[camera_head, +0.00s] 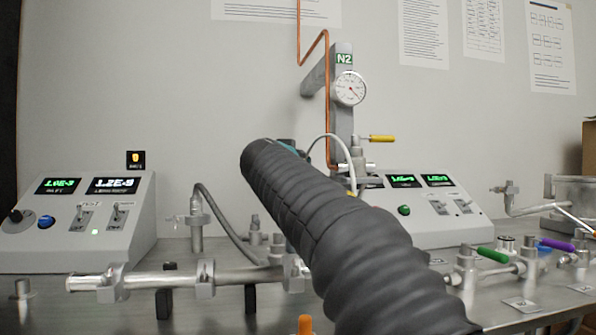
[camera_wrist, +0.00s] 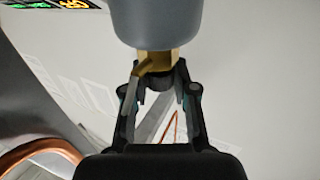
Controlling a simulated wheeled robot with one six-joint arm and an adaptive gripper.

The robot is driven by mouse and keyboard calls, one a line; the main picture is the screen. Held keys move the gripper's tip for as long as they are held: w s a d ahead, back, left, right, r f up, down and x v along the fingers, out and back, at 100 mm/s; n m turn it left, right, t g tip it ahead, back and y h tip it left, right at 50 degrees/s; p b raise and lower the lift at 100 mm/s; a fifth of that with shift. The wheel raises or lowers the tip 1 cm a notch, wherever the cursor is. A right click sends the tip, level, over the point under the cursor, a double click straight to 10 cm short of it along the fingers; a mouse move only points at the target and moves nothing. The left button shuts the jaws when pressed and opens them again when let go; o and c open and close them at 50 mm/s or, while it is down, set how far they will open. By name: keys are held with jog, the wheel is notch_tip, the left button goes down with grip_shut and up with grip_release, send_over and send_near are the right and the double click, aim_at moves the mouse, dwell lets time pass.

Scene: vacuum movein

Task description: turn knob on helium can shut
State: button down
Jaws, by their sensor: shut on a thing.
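In the wrist view, a grey rounded can body (camera_wrist: 157,22) fills the top middle. A brass valve piece with a knob or lever (camera_wrist: 155,62) sticks out of its end toward my gripper (camera_wrist: 157,82). My gripper's two dark fingers are shut on this brass piece, one on each side, touching it. The fingertips partly hide it, so how far the knob is turned cannot be told. In the head view my black-sleeved arm covers the middle and hides the can and most of my gripper.
A left console (camera_head: 80,222) and a right console (camera_head: 440,215) stand on the metal bench. A metal pipe (camera_head: 185,280) runs along the front. A gauge (camera_head: 350,88) and copper tube (camera_head: 313,44) are at the wall. Valves with green (camera_head: 492,255) and purple handles (camera_head: 556,244) stand at right.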

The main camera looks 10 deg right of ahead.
jog(key=c, duration=0.9)
grip_release()
jog(key=v, duration=1.2)
